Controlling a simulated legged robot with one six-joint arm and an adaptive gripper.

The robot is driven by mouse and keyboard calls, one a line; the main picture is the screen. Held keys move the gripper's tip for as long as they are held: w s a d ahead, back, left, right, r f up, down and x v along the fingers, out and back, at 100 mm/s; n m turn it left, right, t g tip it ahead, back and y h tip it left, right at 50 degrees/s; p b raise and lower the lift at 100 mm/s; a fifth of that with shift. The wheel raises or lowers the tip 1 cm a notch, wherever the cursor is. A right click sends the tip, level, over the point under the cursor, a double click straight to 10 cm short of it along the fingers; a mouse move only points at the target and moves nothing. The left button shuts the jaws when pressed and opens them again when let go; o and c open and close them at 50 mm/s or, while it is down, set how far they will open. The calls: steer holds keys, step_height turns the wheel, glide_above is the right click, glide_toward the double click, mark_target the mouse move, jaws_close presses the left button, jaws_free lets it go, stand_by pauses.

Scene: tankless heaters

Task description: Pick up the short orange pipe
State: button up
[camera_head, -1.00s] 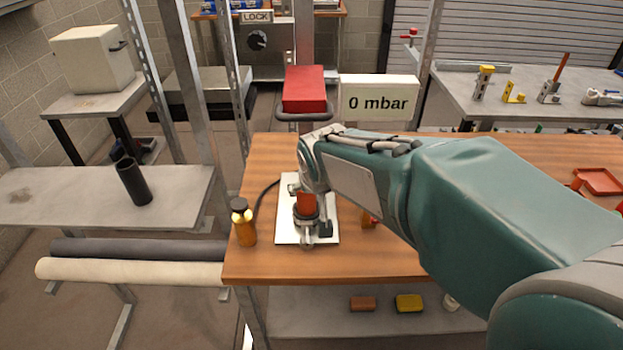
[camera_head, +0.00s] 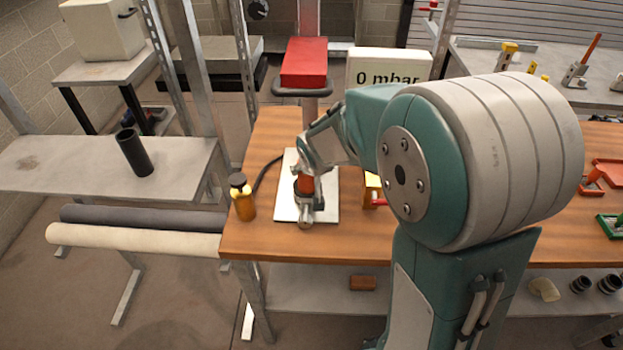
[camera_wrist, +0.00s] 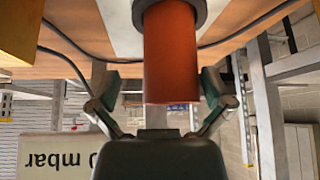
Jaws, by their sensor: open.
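The short orange pipe (camera_head: 305,184) stands upright in a dark collar on a white plate (camera_head: 287,208) on the wooden bench. In the wrist view the orange pipe (camera_wrist: 171,60) hangs from the dark collar at the top, as this view is upside down. My gripper (camera_wrist: 158,84) is open, with one finger on each side of the pipe and gaps visible between them. In the head view my gripper (camera_head: 313,165) is at the pipe's upper end and partly hides it. I cannot tell exactly how deep the pipe sits between the fingers.
An amber bottle with a dark cap (camera_head: 242,200) stands left of the plate, with a black hose beside it. A red block (camera_head: 304,62) and a "0 mbar" display (camera_head: 388,66) are behind. A yellow part with a red handle (camera_head: 374,190) is to the right.

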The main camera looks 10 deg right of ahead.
steer(key=shift+w+a+f, duration=0.5)
steer(key=shift+a+f, duration=0.05)
steer(key=shift+f, duration=0.1)
steer(key=shift+a, duration=0.35)
steer(key=shift+d, duration=0.6)
steer(key=c, duration=1.1)
steer(key=shift+a, duration=0.35)
